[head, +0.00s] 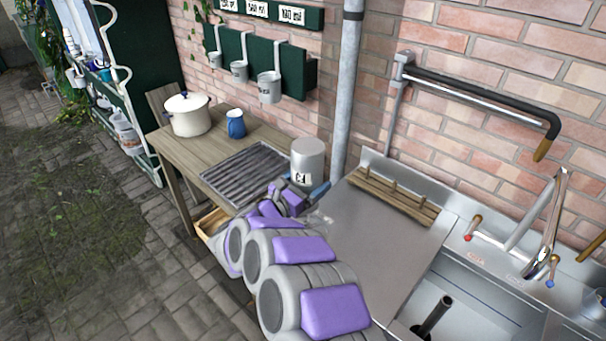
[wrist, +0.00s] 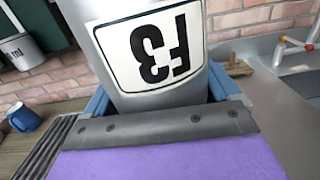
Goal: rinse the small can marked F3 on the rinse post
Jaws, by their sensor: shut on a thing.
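The small can marked F3 (head: 308,160) is grey metal with a white label. It is held upside down, its label inverted; the label reads F3 in the wrist view (wrist: 150,45). My gripper (head: 299,189) is shut on it, with blue fingers on both sides of the can (wrist: 160,95). In the head view the can is around the gap between the wooden table and the steel sink unit. A dark upright post (head: 432,316), which looks like the rinse post, stands in the sink basin at lower right. Its base is partly cut off.
The wooden table (head: 168,148) holds a cream pot (head: 188,114), a blue mug (head: 236,124) and a ribbed dark tray (head: 246,172). A wooden rack (head: 393,196) lies on the steel drainboard (head: 375,235). A tap (head: 540,225) and black-sleeved pipe (head: 490,88) overhang the sink.

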